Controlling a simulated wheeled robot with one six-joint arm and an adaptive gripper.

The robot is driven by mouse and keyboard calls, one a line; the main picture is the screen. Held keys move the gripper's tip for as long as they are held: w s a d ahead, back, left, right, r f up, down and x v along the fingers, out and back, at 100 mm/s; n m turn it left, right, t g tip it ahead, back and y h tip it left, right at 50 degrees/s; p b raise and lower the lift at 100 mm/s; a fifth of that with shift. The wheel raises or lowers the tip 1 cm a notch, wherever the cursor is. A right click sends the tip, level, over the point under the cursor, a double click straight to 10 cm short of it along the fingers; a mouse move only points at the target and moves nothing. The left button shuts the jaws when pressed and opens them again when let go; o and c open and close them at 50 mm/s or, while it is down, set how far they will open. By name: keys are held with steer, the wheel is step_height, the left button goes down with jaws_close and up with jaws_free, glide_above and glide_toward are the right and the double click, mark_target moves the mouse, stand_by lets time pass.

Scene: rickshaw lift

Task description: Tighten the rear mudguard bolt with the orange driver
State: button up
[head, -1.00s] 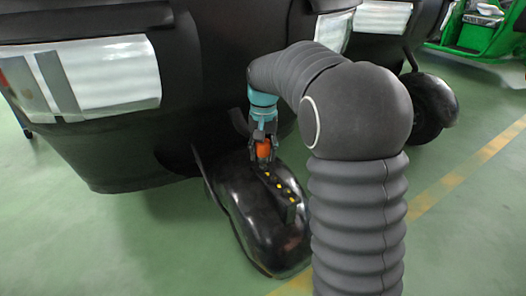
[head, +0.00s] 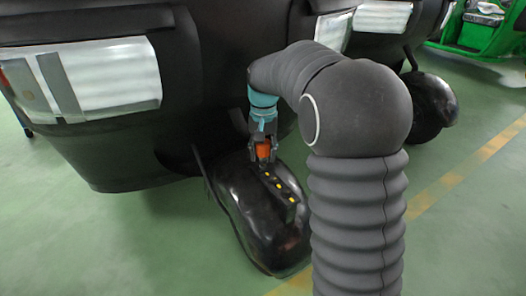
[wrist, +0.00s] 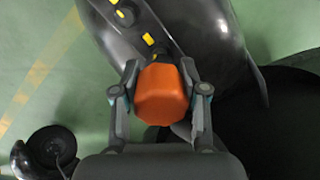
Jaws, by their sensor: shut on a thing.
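My gripper (head: 263,150) is shut on the orange driver (head: 263,151), whose orange handle also shows between the fingers in the wrist view (wrist: 162,95). The driver stands over the upper end of the black rear mudguard (head: 258,225). In the wrist view, the dark bolt area (wrist: 160,54) lies right at the far side of the handle. Whether the driver's tip sits on a bolt head is hidden by the handle. Several yellow marks and dark bolts (wrist: 125,14) run in a row along the mudguard.
The black rickshaw body (head: 120,150) rises behind and left of the mudguard. Another black wheel (head: 432,105) stands at the right. A green vehicle (head: 480,35) is at the far right. The green floor at the lower left is clear.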

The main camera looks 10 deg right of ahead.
mark_target(264, 166)
steer(key=shift+f+b, duration=0.6)
steer(key=shift+f, duration=0.8)
stand_by(0.5)
steer(key=shift+r+m+p, duration=0.1)
steer(key=shift+m+p, duration=0.55)
steer(key=shift+m, duration=0.95)
steer(key=m+p, duration=0.1)
steer(key=m, duration=0.2)
steer(key=shift+m, duration=0.3)
steer(key=m+p, duration=0.1)
steer(key=m, duration=0.3)
steer(key=shift+s+d+p, duration=0.1)
steer(key=shift+d+p, duration=0.05)
steer(key=shift+p, duration=0.15)
steer(key=shift+f+m+p, duration=0.2)
steer(key=shift+m+p, duration=0.15)
steer(key=shift+m, duration=1.25)
jaws_close()
steer(key=shift+r, duration=0.1)
